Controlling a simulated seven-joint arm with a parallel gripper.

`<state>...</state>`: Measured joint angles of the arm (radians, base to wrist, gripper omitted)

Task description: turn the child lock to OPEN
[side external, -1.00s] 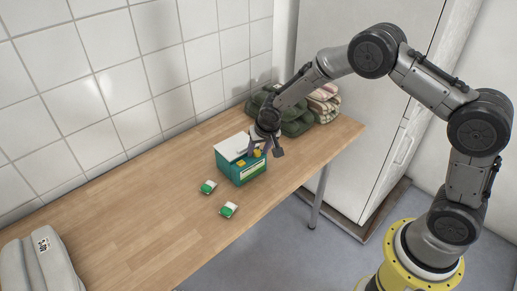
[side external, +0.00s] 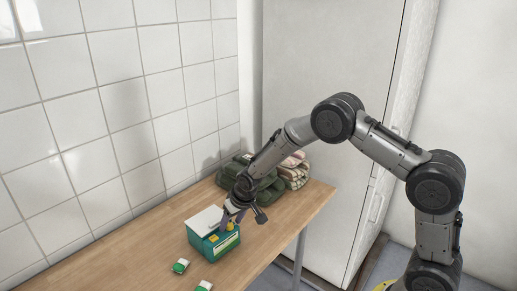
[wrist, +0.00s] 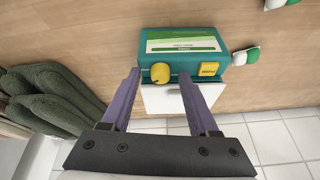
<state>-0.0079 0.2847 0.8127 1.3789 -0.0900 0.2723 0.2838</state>
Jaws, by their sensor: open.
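The teal box (side external: 220,245) with a white lid (side external: 206,219) stands on the wooden table. In the wrist view, the box (wrist: 184,55) shows a green and white label, a round yellow knob (wrist: 160,72) and a square yellow patch (wrist: 208,69) with small dark lettering. The knob looks like the child lock; I cannot read its setting. My gripper (wrist: 159,78) is open, with one purple-grey finger on each side of the knob. I cannot tell whether either finger touches it. In the side view, my gripper (side external: 229,214) is at the box top and partly hides the knob.
Two green and white packets (side external: 180,265) (side external: 204,286) lie on the table (side external: 128,268) beside the box. Folded green cloth (side external: 262,188) and a striped cloth (side external: 294,170) lie behind my gripper. A tiled wall and a tall white cabinet (side external: 325,60) bound the space.

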